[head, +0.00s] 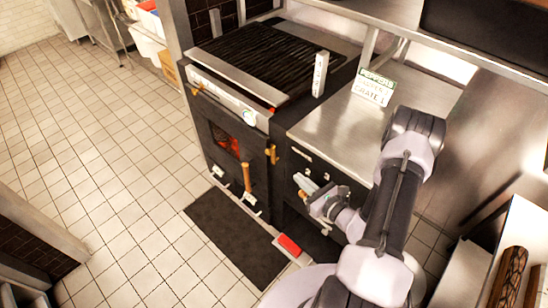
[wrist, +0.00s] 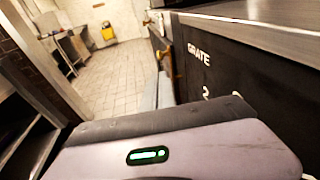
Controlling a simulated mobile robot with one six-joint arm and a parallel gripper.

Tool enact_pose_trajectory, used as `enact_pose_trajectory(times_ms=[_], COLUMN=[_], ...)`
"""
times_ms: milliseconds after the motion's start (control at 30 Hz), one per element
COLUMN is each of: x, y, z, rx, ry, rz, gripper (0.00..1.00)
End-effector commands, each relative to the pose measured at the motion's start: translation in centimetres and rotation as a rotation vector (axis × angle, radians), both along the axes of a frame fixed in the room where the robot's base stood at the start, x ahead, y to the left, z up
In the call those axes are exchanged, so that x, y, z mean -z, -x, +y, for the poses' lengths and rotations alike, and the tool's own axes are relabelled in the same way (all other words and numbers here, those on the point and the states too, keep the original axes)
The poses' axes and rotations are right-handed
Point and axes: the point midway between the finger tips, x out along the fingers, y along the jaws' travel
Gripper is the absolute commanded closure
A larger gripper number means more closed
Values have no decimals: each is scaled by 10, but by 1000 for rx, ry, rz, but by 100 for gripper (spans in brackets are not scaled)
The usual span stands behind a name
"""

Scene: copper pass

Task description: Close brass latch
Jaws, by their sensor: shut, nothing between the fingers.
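The brass latch (head: 271,154) is a small brass piece on the right edge of the dark oven door (head: 213,125) in the head view. Whether it is fully closed cannot be told. My gripper (head: 303,182) is shut and empty in front of the dark cabinet front, right of and below the latch, apart from it. In the wrist view, the front runs away into the distance, with a small brass piece (wrist: 179,77) partway along it.
A grill (head: 262,62) tops the oven. A steel counter (head: 335,125) with a sign (head: 374,88) is at the right. A dark mat (head: 235,238) and a red object (head: 289,245) lie below. Tiled floor at left is clear.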

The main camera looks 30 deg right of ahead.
Motion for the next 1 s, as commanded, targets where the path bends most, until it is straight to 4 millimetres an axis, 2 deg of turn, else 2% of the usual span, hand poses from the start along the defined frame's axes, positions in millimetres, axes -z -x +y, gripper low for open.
enact_pose_trajectory(times_ms=[167,400,600,800,1000], x=[6,15,20,21,20], y=[-28,-80,-116,-132,-134], z=[6,16,22,24,24], rx=[-7,-8,-4,-4,-2], ry=[3,3,1,1,1], rz=[-2,-2,-2,-1,-1], gripper=[100,100,100,100,100])
